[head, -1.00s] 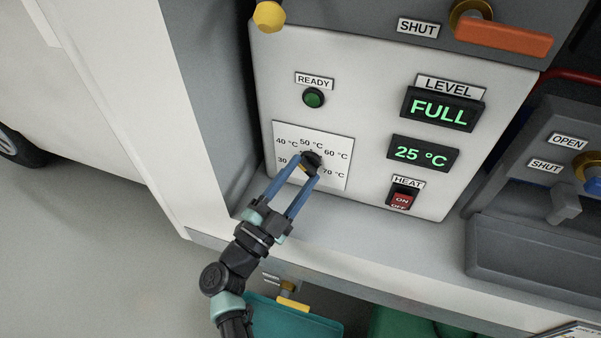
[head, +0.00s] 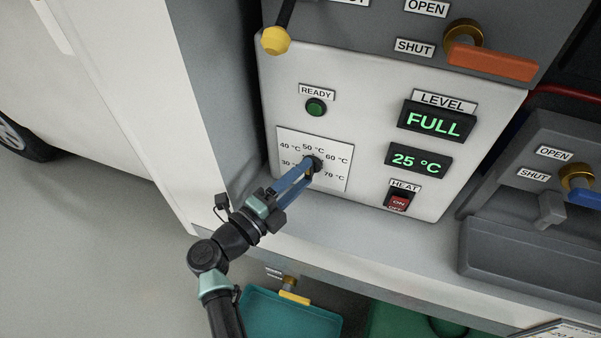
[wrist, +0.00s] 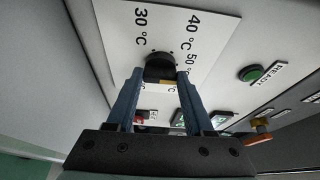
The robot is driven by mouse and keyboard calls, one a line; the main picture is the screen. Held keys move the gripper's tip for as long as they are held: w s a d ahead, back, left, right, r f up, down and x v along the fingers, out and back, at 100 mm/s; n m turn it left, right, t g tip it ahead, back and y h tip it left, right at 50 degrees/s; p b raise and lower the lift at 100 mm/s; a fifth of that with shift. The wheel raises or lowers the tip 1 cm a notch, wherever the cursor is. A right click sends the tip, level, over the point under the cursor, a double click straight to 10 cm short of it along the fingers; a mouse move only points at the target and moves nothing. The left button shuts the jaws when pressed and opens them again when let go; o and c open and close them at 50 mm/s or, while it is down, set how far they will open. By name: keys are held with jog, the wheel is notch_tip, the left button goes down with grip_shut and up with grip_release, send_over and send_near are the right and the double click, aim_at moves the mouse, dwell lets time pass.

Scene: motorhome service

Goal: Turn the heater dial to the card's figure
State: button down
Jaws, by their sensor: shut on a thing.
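The black heater dial (head: 316,163) sits on a white scale plate (head: 338,183) marked from 30 °C to 70 °C. My gripper (head: 309,168) is shut on the dial, with one blue finger on each side of it. The dial also shows between the fingertips in the wrist view (wrist: 160,66). A small yellow mark shows on the dial there, but the fingers hide much of it and I cannot tell which figure it points to. A sheet with print (head: 567,331), perhaps the card, is cut off at the lower right; its figure is not readable.
The green display (head: 420,160) reads 25 °C and the level display (head: 436,121) reads FULL. The red HEAT switch (head: 398,202) is below. The READY lamp (head: 316,107) is dark green. An orange lever (head: 492,62) sticks out above.

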jog(key=shift+f, duration=0.1)
dwell(0.4)
jog(key=shift+c, duration=1.4)
grip_release()
jog(key=p+v, duration=0.2)
jog(key=v, duration=1.1)
